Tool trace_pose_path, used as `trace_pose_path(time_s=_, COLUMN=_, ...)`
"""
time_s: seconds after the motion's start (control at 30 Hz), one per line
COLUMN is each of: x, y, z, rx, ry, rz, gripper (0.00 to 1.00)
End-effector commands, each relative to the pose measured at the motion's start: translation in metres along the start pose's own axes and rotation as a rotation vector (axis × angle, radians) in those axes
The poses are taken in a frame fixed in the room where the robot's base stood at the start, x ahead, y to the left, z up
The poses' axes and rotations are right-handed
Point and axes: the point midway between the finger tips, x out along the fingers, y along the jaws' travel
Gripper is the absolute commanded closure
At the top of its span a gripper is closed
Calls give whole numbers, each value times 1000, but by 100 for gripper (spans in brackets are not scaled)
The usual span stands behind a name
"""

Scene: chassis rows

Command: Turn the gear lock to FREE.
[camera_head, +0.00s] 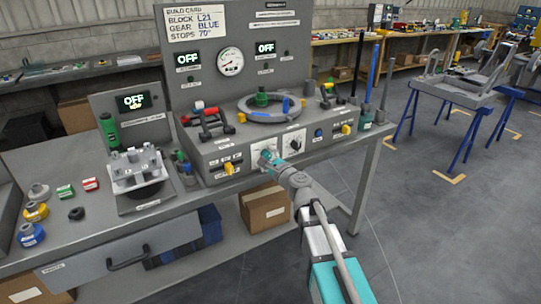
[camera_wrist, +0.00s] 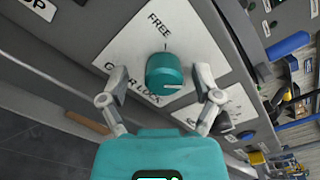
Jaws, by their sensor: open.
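The gear lock is a round teal knob (camera_wrist: 165,72) on a white plate (camera_wrist: 125,52) on the front of the grey console. FREE is printed above the knob, beside a short dark tick. GEAR LOCK is printed below and is partly covered by a finger. A white line shows on the lower right of the knob, away from the FREE tick. My gripper (camera_wrist: 162,82) is open with one finger on each side of the knob; I cannot tell whether they touch it. In the head view my gripper (camera_head: 269,158) is at the plate and hides most of the knob.
A second white plate (camera_head: 293,141) with a dark knob is just right of the gear lock. A yellow knob (camera_head: 229,168) is to the left and a blue button (camera_head: 318,133) to the right. A ring (camera_head: 270,108) lies on the console top. The floor in front is clear.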

Motion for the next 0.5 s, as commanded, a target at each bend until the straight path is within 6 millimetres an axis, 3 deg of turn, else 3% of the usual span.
trace_pose_path(time_s=0.33, x=-2, y=-6, z=-7, rx=0, ry=11, rz=-9, gripper=18)
trace_pose_path(time_s=0.5, x=-3, y=-7, z=-9, rx=0, ry=13, rz=-11, gripper=48)
